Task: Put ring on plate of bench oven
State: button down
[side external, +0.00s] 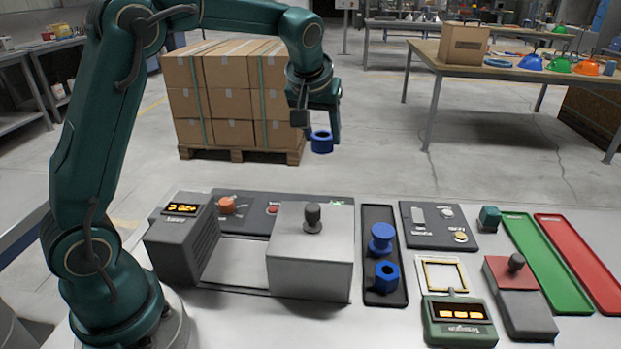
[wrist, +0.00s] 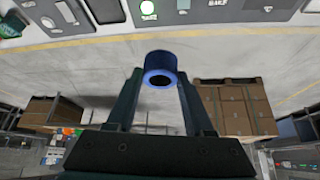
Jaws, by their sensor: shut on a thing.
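A blue ring (side external: 321,144) is held in my gripper (side external: 323,130), high above the bench and behind the panels. In the wrist view the ring (wrist: 160,65) sits between the fingertips of my gripper (wrist: 161,80), its hole showing. The bench oven appears to be the dark grey unit with a lit display (side external: 182,232) at the left of the bench. A bare light grey plate (side external: 240,262) lies to its right. A grey box-shaped hood with a black knob (side external: 310,262) stands at the right end of that plate.
A black tray (side external: 370,220) holds a blue spool-like part (side external: 381,238) and a blue hex part (side external: 386,275). A control panel (side external: 250,208) runs behind the oven. A green device (side external: 460,322), a red-topped block (side external: 515,295), green tray (side external: 548,262) and red tray (side external: 580,255) stand right.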

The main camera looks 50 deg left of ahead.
jog(key=s+d+n+g+y, duration=0.25)
jog(key=s+n+g, duration=0.55)
jog(key=s+n, duration=1)
jog(key=shift+m+h, duration=0.35)
jog(key=shift+m, duration=0.05)
jog(key=shift+s+f, duration=0.2)
jog(key=shift+f, duration=2.1)
jog(key=shift+s+f, duration=0.15)
jog(key=shift+f, duration=2.15)
jog(key=shift+s+f, duration=0.2)
jog(key=shift+f, duration=2.1)
jog(key=shift+f, duration=0.55)
jog(key=shift+c, duration=1)
grip_release()
